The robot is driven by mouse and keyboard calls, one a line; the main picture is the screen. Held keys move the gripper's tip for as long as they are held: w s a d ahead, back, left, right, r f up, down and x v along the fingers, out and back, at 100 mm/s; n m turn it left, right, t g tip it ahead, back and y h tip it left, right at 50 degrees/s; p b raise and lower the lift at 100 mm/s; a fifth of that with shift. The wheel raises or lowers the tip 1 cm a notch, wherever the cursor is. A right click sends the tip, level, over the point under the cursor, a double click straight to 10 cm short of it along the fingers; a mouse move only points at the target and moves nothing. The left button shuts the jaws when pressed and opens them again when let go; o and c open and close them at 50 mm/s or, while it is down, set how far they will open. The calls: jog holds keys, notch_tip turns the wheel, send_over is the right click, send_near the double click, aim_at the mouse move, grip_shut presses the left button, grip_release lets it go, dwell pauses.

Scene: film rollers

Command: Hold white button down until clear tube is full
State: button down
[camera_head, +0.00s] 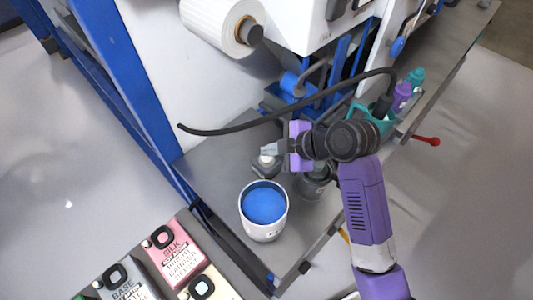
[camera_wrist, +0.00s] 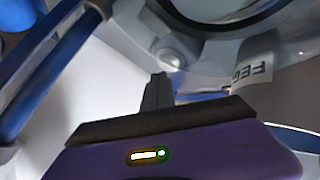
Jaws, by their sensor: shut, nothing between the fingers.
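A whitish round dome, apparently the white button (camera_wrist: 172,50), shows in the wrist view on a grey-white housing. A similar pale dome (camera_head: 266,160) sits on a small grey unit in the head view, just below my fingertips. My gripper (camera_head: 268,149) is purple with grey fingers, shut and empty. In the wrist view the fingertips (camera_wrist: 160,77) point at the dome from just below it. A small gap shows there, but I cannot tell the depth or whether they touch. A greyish container (camera_head: 316,184) stands partly hidden under my wrist. I cannot make out the clear tube for certain.
A white bucket (camera_head: 263,230) of blue liquid stands on the grey shelf near the gripper. A black hose (camera_head: 290,108) arches above my wrist. A white roll (camera_head: 215,22), blue frame posts (camera_head: 125,70) and a teal bottle holder (camera_head: 372,118) surround the area.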

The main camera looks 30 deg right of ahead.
aim_at(270, 159)
jog(key=shift+r, duration=0.3)
notch_tip(270, 159, up, 5)
jog(key=p, duration=0.4)
dwell(0.7)
jog(key=w+d+r+m+t+h, duration=0.2)
jog(key=w+d+r+m+t, duration=0.2)
jog(key=r+m, duration=0.15)
jog(key=s+a+f+m+t+h+b, duration=0.1)
jog(key=s+m, duration=0.3)
jog(key=s, duration=1.5)
jog(key=s+a+f+m+t+h+b, duration=0.1)
jog(key=s+a+m, duration=0.2)
jog(key=s, duration=1.5)
jog(key=shift+s+a+f+m+t+h, duration=0.3)
jog(key=shift+s+f+m+t, duration=0.1)
jog(key=shift+m, duration=0.85)
